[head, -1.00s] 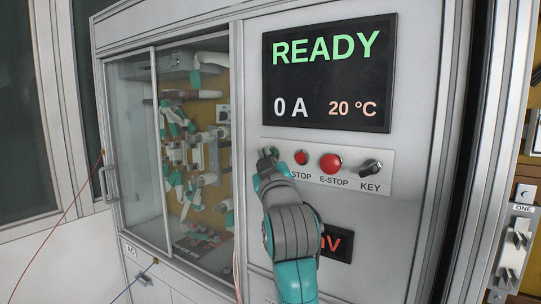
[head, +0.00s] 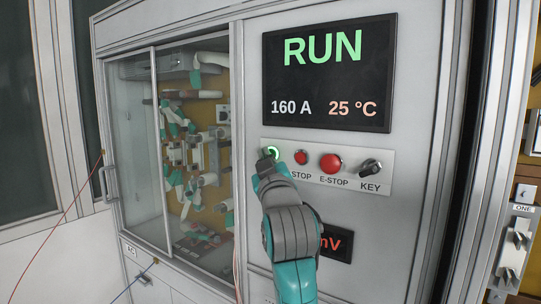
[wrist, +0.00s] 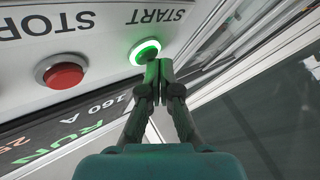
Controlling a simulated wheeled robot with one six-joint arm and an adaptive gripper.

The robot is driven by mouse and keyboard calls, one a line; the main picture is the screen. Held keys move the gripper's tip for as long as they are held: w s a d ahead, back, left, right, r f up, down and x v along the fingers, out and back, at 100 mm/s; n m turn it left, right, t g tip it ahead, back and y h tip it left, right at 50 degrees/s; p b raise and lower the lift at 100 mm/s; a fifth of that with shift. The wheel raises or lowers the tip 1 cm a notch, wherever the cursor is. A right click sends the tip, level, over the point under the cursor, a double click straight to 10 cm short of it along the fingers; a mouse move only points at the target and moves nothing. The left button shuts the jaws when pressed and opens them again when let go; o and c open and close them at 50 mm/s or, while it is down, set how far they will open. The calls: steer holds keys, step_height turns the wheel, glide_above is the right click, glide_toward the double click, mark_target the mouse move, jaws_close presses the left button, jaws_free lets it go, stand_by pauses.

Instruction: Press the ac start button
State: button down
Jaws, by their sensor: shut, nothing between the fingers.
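The start button (head: 274,152) glows with a green ring at the left end of the white button strip. It also shows lit in the wrist view (wrist: 145,50), beside the upside-down word START. My gripper (head: 264,156) is shut and empty, with its fingertips right at the button. In the wrist view the closed fingertips (wrist: 158,68) overlap the lower edge of the button; I cannot tell whether they touch it. The display (head: 328,72) above reads RUN, 160 A and 25 °C.
On the same strip (head: 383,188) are the red STOP button (head: 301,158), the larger red E-STOP (head: 331,163) and the KEY switch (head: 371,167). A smaller mV display (head: 337,243) is partly behind my arm. A glass-doored cabinet (head: 130,140) lies to the left.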

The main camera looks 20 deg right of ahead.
steer(key=shift+s+a, duration=0.35)
steer(key=shift+a, duration=0.05)
steer(key=shift+s+a, duration=0.75)
steer(key=shift+a, duration=0.25)
steer(key=shift+s+a, duration=0.7)
steer(key=shift+a, duration=0.3)
